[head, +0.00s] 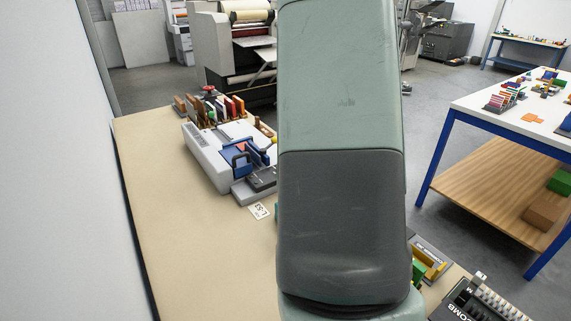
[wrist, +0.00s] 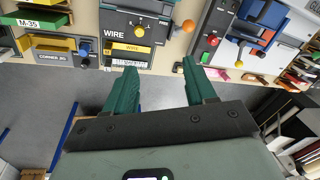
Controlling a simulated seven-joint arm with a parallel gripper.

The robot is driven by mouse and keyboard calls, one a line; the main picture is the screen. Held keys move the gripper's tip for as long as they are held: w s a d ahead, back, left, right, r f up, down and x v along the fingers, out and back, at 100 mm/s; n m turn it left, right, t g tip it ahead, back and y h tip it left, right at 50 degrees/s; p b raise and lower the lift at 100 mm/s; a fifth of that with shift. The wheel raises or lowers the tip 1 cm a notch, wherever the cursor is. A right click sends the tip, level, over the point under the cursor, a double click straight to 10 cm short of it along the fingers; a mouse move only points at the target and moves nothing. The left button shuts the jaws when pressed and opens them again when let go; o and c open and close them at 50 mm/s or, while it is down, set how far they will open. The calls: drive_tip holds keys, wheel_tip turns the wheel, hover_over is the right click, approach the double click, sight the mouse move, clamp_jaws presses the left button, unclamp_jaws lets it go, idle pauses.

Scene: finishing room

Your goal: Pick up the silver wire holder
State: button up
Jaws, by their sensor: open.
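I cannot make out a silver wire holder for certain in either view. A dark grey unit (wrist: 117,27) marked WIRE, with a yellow label, stands at the top centre of the wrist view. In the head view my arm covers the middle of the bench and the gripper is hidden. In the wrist view my gripper (wrist: 159,68) is open, its two green fingers wide apart and nothing between them. The fingers point towards the bench edge, and the WIRE unit lies beyond the left finger.
A white machine with a blue handle (head: 240,155) stands left of my arm on the beige bench (head: 185,250). A COMB machine (head: 480,300) is at the lower right. A grey CORNER 25 unit (wrist: 60,55) is left in the wrist view. The bench's near left is clear.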

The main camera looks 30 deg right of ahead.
drive_tip(key=s+d+f+m, duration=0.1)
drive_tip(key=s+d+f, duration=0.1)
drive_tip(key=d+f, duration=0.4)
drive_tip(key=s+d+f+m+g, duration=0.1)
drive_tip(key=s+d+f+m, duration=0.1)
drive_tip(key=d+f, duration=0.4)
drive_tip(key=s+d+f+m+g, duration=0.1)
drive_tip(key=s+d+f, duration=0.3)
drive_tip(key=d+f, duration=0.2)
drive_tip(key=shift+s+d+f+m, duration=0.1)
drive_tip(key=shift+d+f+m, duration=0.1)
drive_tip(key=shift+f, duration=0.35)
drive_tip(key=shift+s+d+f+m, duration=0.1)
drive_tip(key=shift+f+m, duration=0.1)
drive_tip(key=shift+f, duration=0.35)
wheel_tip(320, 180, down, 5)
drive_tip(key=shift+r, duration=0.1)
wheel_tip(320, 180, down, 6)
drive_tip(key=shift+s+r, duration=0.15)
clamp_jaws()
drive_tip(key=shift+r, duration=0.1)
